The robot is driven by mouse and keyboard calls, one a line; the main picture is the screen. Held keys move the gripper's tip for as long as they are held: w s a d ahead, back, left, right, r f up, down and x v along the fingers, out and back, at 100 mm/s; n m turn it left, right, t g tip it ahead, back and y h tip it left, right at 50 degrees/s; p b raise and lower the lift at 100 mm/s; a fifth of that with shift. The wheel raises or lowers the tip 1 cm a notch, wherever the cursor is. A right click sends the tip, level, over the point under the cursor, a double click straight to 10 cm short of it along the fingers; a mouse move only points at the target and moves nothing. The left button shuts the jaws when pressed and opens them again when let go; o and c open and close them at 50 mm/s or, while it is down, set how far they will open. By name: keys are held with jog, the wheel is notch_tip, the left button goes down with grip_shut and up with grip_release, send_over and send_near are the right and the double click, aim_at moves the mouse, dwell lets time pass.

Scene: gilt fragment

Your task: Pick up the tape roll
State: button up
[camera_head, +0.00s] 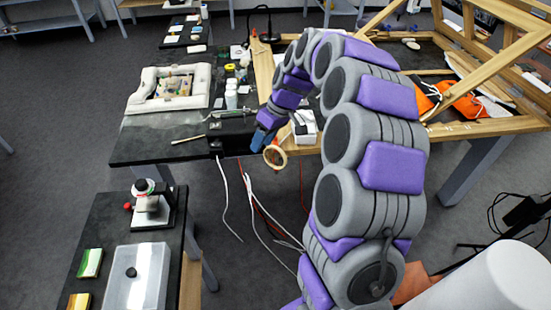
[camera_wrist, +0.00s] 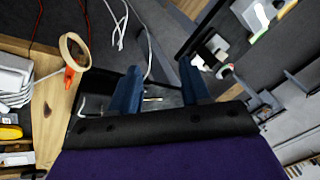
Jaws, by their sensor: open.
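The tape roll (camera_head: 285,158) is a pale tan ring. In the head view it shows just below and to the right of my gripper (camera_head: 262,139), by the front edge of the workbench. In the wrist view the tape roll (camera_wrist: 64,50) lies at upper left by the edge of a wooden surface, outside the jaws and left of them. My gripper (camera_wrist: 160,68) has two blue fingers spread apart with nothing between them. I cannot tell exactly what the roll rests on or hangs from.
The dark workbench (camera_head: 140,150) holds a white padded frame (camera_head: 135,104), bottles (camera_head: 231,98) and tools. A white device (camera_head: 304,127) stands right of my gripper. An orange item (camera_wrist: 69,78) is beside the roll. Cables (camera_head: 247,195) hang below the bench. A lower table (camera_head: 105,220) stands front left.

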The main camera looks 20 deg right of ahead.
jog(key=w+d+f+t, duration=0.1)
jog(key=w+d+f, duration=0.5)
jog(key=d, duration=0.4)
send_near(286, 158)
jog(key=shift+n+t+h, duration=0.3)
jog(key=shift+t, duration=0.1)
jog(key=b+x, duration=0.1)
jog(key=x, duration=0.3)
jog(key=b+x, duration=0.1)
jog(key=x, duration=0.3)
jog(key=b+x, duration=0.1)
jog(key=x, duration=0.3)
jog(key=shift+s+a+f+b, duration=0.3)
jog(key=shift+f, duration=0.05)
jog(key=shift+r, duration=0.1)
grip_shut()
